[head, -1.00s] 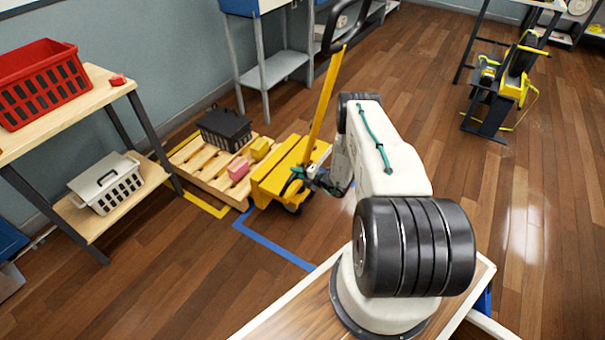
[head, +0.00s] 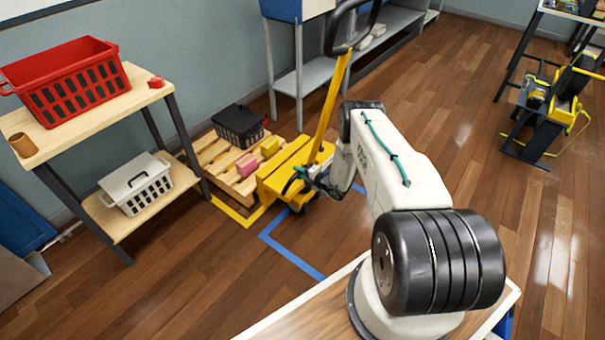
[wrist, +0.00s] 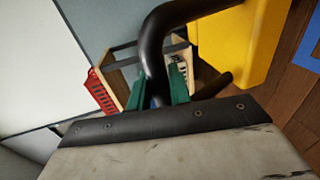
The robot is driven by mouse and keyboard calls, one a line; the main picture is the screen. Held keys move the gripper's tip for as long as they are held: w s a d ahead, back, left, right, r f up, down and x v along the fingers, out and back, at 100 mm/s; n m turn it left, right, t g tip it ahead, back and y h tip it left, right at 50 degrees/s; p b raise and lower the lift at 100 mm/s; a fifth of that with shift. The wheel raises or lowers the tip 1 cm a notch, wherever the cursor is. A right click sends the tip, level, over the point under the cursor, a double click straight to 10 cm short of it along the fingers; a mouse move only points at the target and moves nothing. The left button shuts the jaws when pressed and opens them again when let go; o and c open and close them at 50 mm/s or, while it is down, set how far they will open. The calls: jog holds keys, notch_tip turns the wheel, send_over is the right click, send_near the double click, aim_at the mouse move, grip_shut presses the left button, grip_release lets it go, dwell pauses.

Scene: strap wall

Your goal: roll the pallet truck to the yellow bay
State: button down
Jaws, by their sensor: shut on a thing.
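The pallet truck (head: 287,172) is yellow with a tall yellow tiller and a black loop on top. Its forks are hidden under the wooden pallet (head: 216,170), which carries a black crate (head: 239,125), a pink block (head: 245,165) and a yellow block (head: 269,147). My gripper (head: 310,178) is at the truck's near side. In the wrist view its green fingers (wrist: 164,88) are closed around a black tube of the truck. The yellow bay's outline (head: 238,217) shows left of and below the truck; its right line runs out of sight at the truck's body.
A wooden shelf unit (head: 90,125) with a red basket (head: 70,82) and a white basket (head: 136,186) stands close left of the pallet. A blue floor outline (head: 290,257) lies nearer me. A grey bench (head: 300,80) stands behind.

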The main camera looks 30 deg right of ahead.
jog(key=shift+w+r, duration=0.15)
jog(key=shift+w, duration=0.15)
jog(key=c, duration=1.3)
grip_release()
jog(key=shift+a, duration=0.1)
jog(key=shift+c, duration=0.2)
jog(key=shift+s, duration=0.1)
jog(key=shift+s, duration=0.15)
jog(key=v, duration=0.7)
jog(key=shift+s+d, duration=0.15)
jog(key=shift+d, duration=0.05)
